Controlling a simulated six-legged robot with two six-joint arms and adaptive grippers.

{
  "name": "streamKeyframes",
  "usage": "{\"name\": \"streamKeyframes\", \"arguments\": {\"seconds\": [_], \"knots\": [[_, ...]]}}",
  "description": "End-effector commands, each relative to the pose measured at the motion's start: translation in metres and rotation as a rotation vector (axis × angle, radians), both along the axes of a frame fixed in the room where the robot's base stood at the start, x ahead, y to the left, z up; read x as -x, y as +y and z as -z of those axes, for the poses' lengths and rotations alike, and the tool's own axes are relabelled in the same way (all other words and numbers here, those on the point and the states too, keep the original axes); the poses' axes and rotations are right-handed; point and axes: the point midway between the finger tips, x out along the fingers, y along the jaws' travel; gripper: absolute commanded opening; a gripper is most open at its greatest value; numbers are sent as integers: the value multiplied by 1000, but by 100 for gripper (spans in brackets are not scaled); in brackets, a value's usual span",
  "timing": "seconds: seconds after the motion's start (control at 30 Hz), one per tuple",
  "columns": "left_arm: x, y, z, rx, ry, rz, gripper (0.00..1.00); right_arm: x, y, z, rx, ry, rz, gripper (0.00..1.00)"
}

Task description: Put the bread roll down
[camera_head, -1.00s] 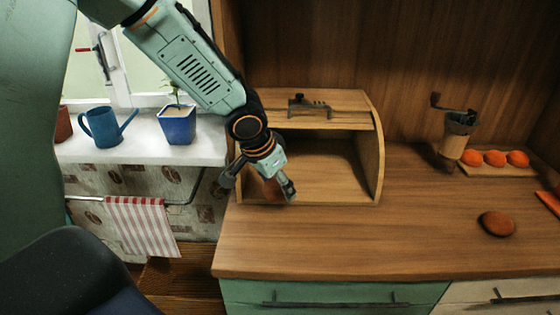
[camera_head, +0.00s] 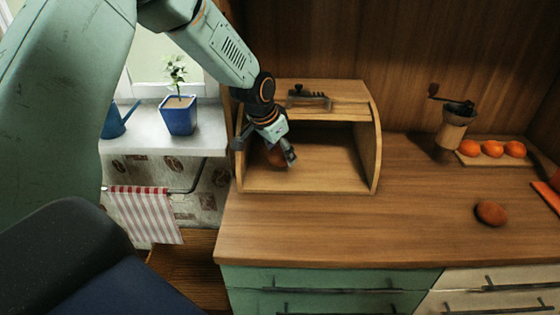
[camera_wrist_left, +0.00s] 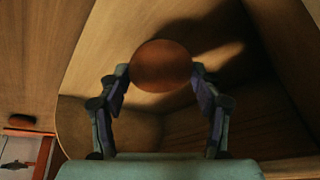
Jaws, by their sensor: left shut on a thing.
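A brown bread roll (camera_head: 276,157) is between the fingers of my left gripper (camera_head: 281,160), which is shut on it. In the head view the fingers partly hide the roll. The gripper is at the open front of the wooden bread box (camera_head: 375,165), toward its left side. In the left wrist view the roll (camera_wrist_left: 161,66) sits between both fingers (camera_wrist_left: 161,88), with the box's wooden inside behind it and a shadow on it. Whether the roll touches the box floor I cannot tell. A second brown roll (camera_head: 491,213) lies on the counter at the right. My right gripper is not in view.
The wooden counter (camera_head: 330,230) is clear in front of the bread box. A coffee grinder (camera_head: 455,130) and a board with oranges (camera_head: 493,149) stand to the right. A potted plant (camera_head: 178,115) is on the windowsill at left; a striped towel (camera_head: 146,214) hangs below it.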

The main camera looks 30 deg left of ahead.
Motion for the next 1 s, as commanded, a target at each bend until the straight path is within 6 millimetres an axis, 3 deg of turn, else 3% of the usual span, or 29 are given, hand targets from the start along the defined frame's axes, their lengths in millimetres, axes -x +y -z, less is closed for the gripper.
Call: {"name": "streamKeyframes", "arguments": {"seconds": [0.2,0.67,0.7,0.93,1.0], "knots": [[1,0,30,-1,3,0,29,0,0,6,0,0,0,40],[1,0,37,0,1,0,29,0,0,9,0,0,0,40],[1,0,36,0,1,0,68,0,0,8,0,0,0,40],[1,0,36,0,1,0,87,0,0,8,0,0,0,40],[1,0,36,0,1,0,87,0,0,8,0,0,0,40]]}}
